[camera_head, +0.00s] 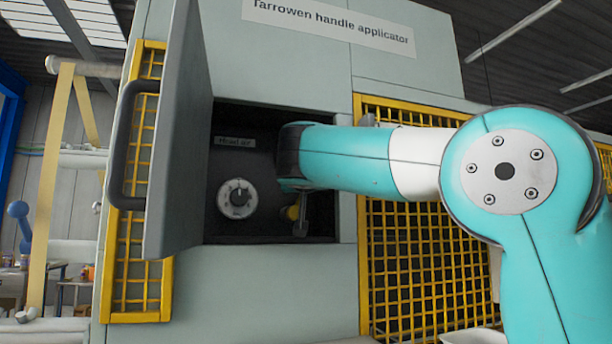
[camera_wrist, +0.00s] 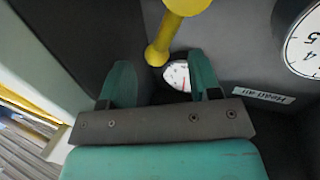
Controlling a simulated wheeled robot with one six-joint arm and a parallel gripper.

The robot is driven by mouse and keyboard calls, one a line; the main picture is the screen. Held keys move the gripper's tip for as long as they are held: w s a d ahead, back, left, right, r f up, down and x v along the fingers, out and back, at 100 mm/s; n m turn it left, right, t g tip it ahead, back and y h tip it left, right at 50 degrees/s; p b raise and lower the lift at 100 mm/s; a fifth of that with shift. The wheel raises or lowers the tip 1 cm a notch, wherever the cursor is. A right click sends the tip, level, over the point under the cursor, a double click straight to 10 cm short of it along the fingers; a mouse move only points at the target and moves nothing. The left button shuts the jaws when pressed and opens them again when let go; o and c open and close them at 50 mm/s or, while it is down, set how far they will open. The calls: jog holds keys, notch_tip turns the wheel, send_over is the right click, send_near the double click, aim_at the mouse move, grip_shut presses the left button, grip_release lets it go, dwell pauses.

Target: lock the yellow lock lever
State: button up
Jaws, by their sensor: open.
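The yellow lock lever (camera_wrist: 166,38) enters from the top of the wrist view. Its rounded free end lies by the gap between my fingertips. My gripper (camera_wrist: 160,61) is open, with one teal finger on each side of the gap and nothing held. I cannot tell whether a finger touches the lever. In the head view my gripper (camera_head: 300,218) is mostly hidden by my wrist.
A round dial (camera_head: 237,198) sits left of my gripper, under a "Head air" label (camera_head: 234,142). A white gauge (camera_wrist: 177,76) shows between my fingers. The grey door (camera_head: 180,140) stands open at left. Recess walls are close around my wrist. Yellow mesh (camera_head: 425,270) is at right.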

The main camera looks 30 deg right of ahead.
jog(key=shift+p+x, duration=0.65)
jog(key=shift+x, duration=1.2)
